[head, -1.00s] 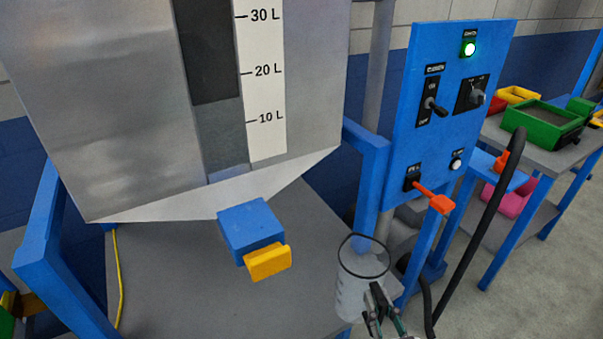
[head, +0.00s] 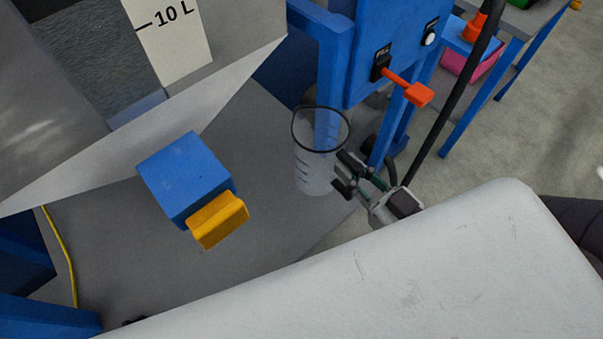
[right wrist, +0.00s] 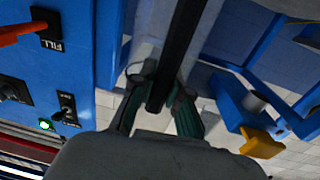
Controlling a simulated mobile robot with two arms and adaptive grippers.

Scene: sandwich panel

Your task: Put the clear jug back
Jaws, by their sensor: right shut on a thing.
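The clear jug (head: 309,170) has a dark rim and measuring marks on its side. It stands roughly upright in the head view, near the right edge of the grey shelf (head: 262,222) under the tank. I cannot tell whether its base touches the shelf. It looks empty. My right gripper (head: 347,174) is at the jug's right side, shut on it. In the right wrist view the fingers of my right gripper (right wrist: 158,100) close around a dark bar, likely the jug's handle. My left gripper is not in view.
A blue tap (head: 183,172) with a yellow lever (head: 218,219) juts out left of the jug. A blue control panel (head: 372,30) with an orange fill lever (head: 408,88) stands behind and right. A black hose (head: 455,95) hangs right of the gripper.

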